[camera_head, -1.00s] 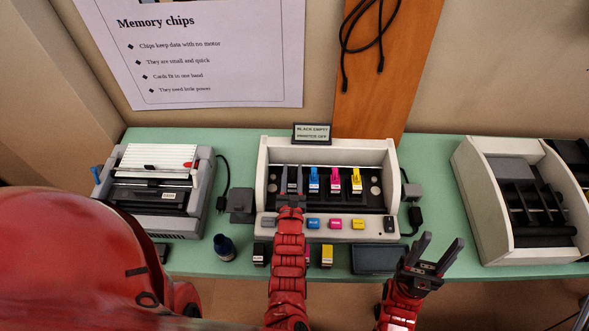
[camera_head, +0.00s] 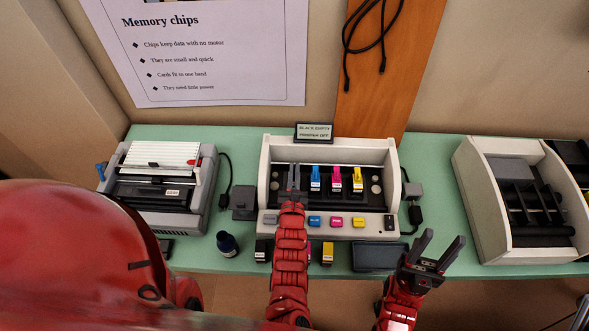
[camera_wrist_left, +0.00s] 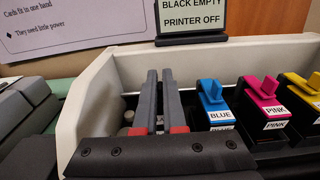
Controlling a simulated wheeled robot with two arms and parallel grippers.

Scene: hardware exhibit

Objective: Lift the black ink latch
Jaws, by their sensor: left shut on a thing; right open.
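The ink printer (camera_head: 265,188) is a white open-topped box at the middle of the table. Blue (camera_head: 315,178), pink (camera_head: 336,179) and yellow (camera_head: 357,179) ink latches stand in a row in it, and show in the left wrist view too. My left gripper (camera_head: 294,172) is at the leftmost place in this row, left of the blue latch. Its fingers (camera_wrist_left: 161,98) are close together, shut on the black ink latch, which they almost wholly hide.
A sign (camera_head: 314,132) reading black empty, printer off stands behind the printer. Spare cartridges (camera_head: 327,253), a dark bottle (camera_head: 227,244) and a dark tray (camera_head: 380,257) lie in front. Other machines stand left (camera_head: 160,190) and right (camera_head: 470,185).

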